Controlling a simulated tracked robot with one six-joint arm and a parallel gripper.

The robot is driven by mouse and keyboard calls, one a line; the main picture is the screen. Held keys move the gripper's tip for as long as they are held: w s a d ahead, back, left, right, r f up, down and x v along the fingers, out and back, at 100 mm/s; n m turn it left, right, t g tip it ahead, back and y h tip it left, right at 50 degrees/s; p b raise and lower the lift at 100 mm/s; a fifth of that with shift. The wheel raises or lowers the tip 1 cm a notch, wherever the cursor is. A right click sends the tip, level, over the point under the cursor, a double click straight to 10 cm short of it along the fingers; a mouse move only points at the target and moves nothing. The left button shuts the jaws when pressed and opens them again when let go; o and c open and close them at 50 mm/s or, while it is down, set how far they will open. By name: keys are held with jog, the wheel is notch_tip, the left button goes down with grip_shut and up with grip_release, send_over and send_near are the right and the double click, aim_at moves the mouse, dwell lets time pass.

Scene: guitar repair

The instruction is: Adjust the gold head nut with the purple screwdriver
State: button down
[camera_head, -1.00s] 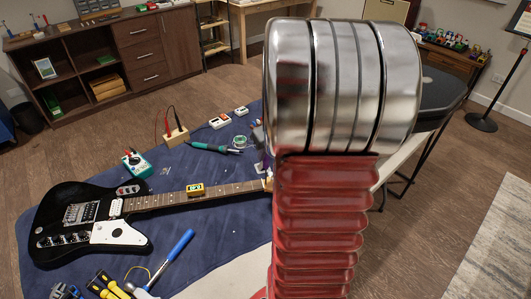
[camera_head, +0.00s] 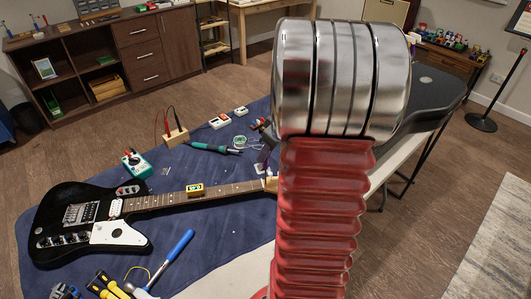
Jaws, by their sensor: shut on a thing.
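The black and white electric guitar (camera_head: 85,218) lies on a blue mat (camera_head: 212,218), its neck (camera_head: 165,200) pointing right. The pale start of its headstock (camera_head: 269,184) shows at the left edge of my red and metal arm. The rest of the headstock, with the gold head nut, is hidden behind my arm.
A blue-handled tool (camera_head: 178,247) and yellow-handled tools (camera_head: 108,286) lie in front.

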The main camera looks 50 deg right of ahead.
jog(key=shift+f, duration=0.1)
jog(key=shift+n+y, duration=0.5)
jog(key=shift+n, duration=0.9)
jog(key=shift+r, duration=0.2)
jog(key=shift+r, duration=0.35)
jog(key=shift+r, duration=2.95)
jog(key=shift+s, duration=0.1)
